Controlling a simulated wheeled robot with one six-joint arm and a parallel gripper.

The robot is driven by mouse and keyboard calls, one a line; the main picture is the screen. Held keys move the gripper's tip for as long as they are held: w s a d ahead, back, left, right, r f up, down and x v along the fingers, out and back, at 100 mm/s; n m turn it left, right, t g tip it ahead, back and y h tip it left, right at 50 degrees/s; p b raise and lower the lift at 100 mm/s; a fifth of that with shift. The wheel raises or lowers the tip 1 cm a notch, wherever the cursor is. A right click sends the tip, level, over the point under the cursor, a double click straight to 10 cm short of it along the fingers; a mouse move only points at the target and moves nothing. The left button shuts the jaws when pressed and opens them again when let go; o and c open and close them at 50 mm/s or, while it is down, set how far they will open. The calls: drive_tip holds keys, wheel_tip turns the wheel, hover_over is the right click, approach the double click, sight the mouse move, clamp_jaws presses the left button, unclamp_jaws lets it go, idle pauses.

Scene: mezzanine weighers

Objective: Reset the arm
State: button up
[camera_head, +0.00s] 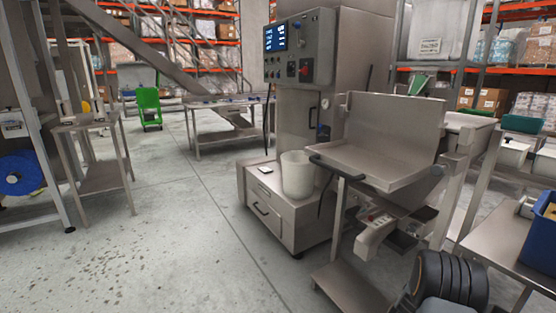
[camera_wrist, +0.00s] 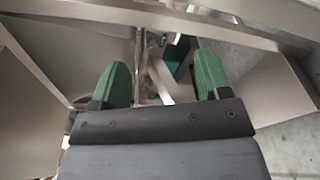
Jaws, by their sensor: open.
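My gripper (camera_wrist: 162,88) shows in the wrist view with its two green fingers spread apart. Nothing is between the fingers. Behind them are metal panels and frame bars, with a small teal item (camera_wrist: 178,55) partly hidden among them. In the head view, a dark rounded part of my arm (camera_head: 445,280) is at the bottom right, in front of the steel weigher (camera_head: 385,160) with its tilted tray. My gripper's fingers cannot be made out in the head view.
A steel cabinet (camera_head: 285,215) carries a white bucket (camera_head: 297,175), beside a control panel (camera_head: 298,48). A steel table with a blue bin (camera_head: 538,235) stands at the right. A steel side table (camera_head: 100,185) is at the left. The concrete floor (camera_head: 170,240) is open at centre left.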

drive_tip(key=w+a+r+m+t+y+p, duration=0.1)
drive_tip(key=w+a+r+m+y+p, duration=0.2)
drive_tip(key=a+r+y+p, duration=0.7)
drive_tip(key=s+a+r+m+g+y+p, duration=0.1)
drive_tip(key=s+a+r+p, duration=0.15)
drive_tip(key=a+r, duration=0.55)
drive_tip(key=s+a+r+m+p, duration=0.1)
drive_tip(key=s+a+r+p, duration=0.15)
drive_tip(key=a+r, duration=0.6)
drive_tip(key=s+a+r+m+g+y+p, duration=0.1)
drive_tip(key=s+a+r+m+g+p, duration=0.2)
drive_tip(key=s+r, duration=0.4)
drive_tip(key=s+a+r+m+g+y+p, duration=0.1)
drive_tip(key=s+a+r+m+g+p, duration=0.2)
drive_tip(key=s+r+p, duration=0.4)
drive_tip(key=s+a+r+m, duration=0.1)
drive_tip(key=s, duration=0.6)
drive_tip(key=shift+s+a+r+g+p, duration=0.15)
drive_tip(key=shift+a+g+p, duration=0.15)
drive_tip(key=shift+a, duration=0.05)
drive_tip(key=shift+c, duration=0.4)
